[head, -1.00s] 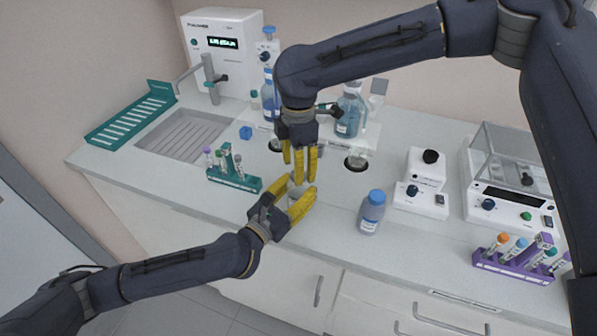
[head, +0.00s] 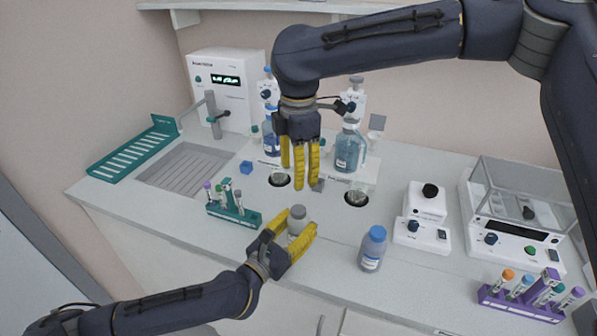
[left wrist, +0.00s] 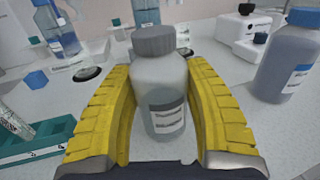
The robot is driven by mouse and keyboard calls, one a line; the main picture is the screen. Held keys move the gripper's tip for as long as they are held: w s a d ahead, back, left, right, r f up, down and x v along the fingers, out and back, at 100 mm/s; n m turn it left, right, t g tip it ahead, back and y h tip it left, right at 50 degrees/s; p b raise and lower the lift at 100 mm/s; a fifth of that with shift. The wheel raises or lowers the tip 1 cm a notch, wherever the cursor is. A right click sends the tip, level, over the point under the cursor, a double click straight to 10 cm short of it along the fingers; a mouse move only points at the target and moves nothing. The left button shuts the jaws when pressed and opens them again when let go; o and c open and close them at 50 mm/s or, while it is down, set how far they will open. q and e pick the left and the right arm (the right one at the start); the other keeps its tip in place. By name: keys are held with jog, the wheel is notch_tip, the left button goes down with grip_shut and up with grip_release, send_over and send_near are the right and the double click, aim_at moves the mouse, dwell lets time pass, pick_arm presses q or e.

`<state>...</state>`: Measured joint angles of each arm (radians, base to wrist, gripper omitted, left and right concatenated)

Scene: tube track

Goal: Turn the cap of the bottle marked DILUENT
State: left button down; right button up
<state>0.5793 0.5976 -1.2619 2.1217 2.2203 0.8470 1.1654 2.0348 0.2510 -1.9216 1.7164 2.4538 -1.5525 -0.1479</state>
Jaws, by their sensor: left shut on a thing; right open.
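A clear bottle with a ribbed grey cap (head: 298,212) stands upright on the bench. It also shows in the left wrist view (left wrist: 158,85), with a grey and white label whose print I cannot read. My left gripper (head: 290,236) is shut on it, one yellow finger on each side of the body below the cap. My right gripper (head: 303,170) is open and empty, its fingers pointing down above and behind the cap, apart from it. A second bottle with a blue cap (head: 372,250) stands to the right. I cannot read DILUENT on either bottle.
A green tube rack (head: 235,212) stands left of the held bottle. A purple rack (head: 520,303) and a white balance (head: 505,230) are at the right. A white device with a black knob (head: 424,215) is behind the blue-capped bottle. Dispenser bottles (head: 348,150) stand at the back.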

pick_arm(q)
jog(key=c, duration=0.6)
grip_release()
jog(key=shift+o, duration=0.2)
jog(key=v, duration=1.2)
